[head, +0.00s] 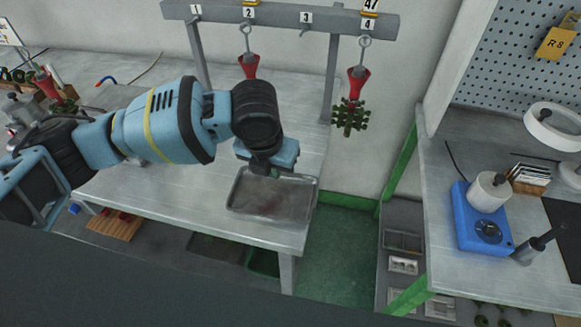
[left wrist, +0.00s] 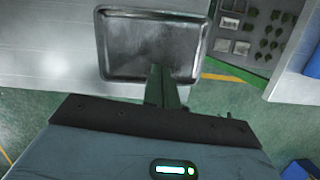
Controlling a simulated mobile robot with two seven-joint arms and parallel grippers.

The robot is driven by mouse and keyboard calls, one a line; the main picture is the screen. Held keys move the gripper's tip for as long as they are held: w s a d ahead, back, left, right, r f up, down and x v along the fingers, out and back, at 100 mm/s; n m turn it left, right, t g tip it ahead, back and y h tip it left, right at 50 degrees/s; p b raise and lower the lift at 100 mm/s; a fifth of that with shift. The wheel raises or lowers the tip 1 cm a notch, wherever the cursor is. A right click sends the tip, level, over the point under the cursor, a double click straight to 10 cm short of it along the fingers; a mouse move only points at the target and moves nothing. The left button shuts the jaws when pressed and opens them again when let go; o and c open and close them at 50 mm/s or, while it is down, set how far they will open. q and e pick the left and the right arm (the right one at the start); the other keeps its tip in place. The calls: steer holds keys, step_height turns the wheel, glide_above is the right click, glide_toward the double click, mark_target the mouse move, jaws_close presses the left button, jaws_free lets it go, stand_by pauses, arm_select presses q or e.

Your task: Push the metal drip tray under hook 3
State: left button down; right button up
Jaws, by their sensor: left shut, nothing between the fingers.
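The metal drip tray (head: 268,203) is a shallow grey rectangle lying near the right edge of the metal table. It also shows in the left wrist view (left wrist: 147,42). The number 3 label (head: 306,17) is on the overhead rail, between labels 2 and 4; no hanging piece shows below it. My left gripper (head: 262,168) points down at the tray's back part, shut and empty. In the left wrist view its closed fingers (left wrist: 162,85) overlap the tray's rim; I cannot tell whether they touch it. My right gripper is not in view.
Red pieces hang below 2 (head: 249,66) and 4 (head: 357,84); a green tree-shaped cluster (head: 349,117) hangs under the latter. A rack post (head: 332,80) stands behind the tray. A second bench (head: 450,225) is at right, across a floor gap. The table left of the tray is clear.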

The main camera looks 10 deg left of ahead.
mark_target(285, 181)
arm_select(q)
steer(key=shift+s+a, duration=0.1)
steer(key=shift+s, duration=0.05)
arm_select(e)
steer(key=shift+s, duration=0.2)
